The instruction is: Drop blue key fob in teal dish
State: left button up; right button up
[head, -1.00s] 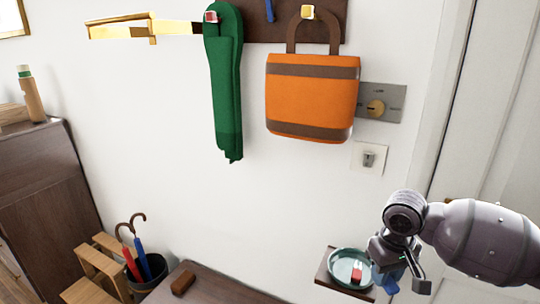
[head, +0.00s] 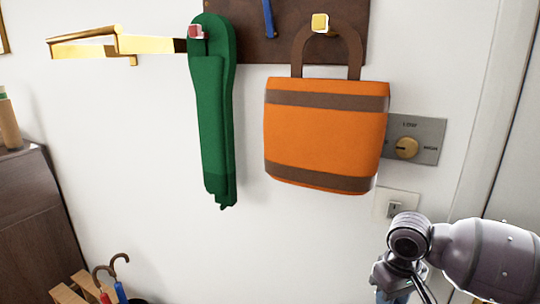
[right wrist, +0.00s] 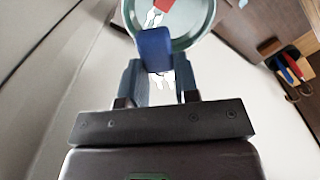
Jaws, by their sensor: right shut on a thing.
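The blue key fob (right wrist: 154,48) is between the fingers of my right gripper (right wrist: 156,84) in the right wrist view, with silver keys hanging by it. The teal dish (right wrist: 196,36) is just beyond the fob, cut off by the top edge. The fob overlaps the dish's near rim in the picture; its height above it cannot be told. A red key fob (right wrist: 163,5) with a silver key lies in the dish. In the head view my right gripper (head: 402,297) is cut off at the bottom right, its fingertips hidden. My left gripper is not in view.
An orange bag (head: 325,135) and a green scarf (head: 213,120) hang on the wall, left of my right arm. A dial panel (head: 415,138) and a switch plate (head: 397,204) are on the wall above it. An umbrella stand shows in the right wrist view (right wrist: 296,86).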

notch_tip(320, 180, down, 3)
jog(key=shift+f+b, duration=0.2)
jog(key=shift+b, duration=1)
notch_tip(320, 180, down, 2)
jog(key=shift+f+b, duration=0.1)
jog(key=shift+b, duration=1)
jog(key=o, duration=1.1)
jog(key=shift+c, duration=0.2)
jog(key=shift+r, duration=0.2)
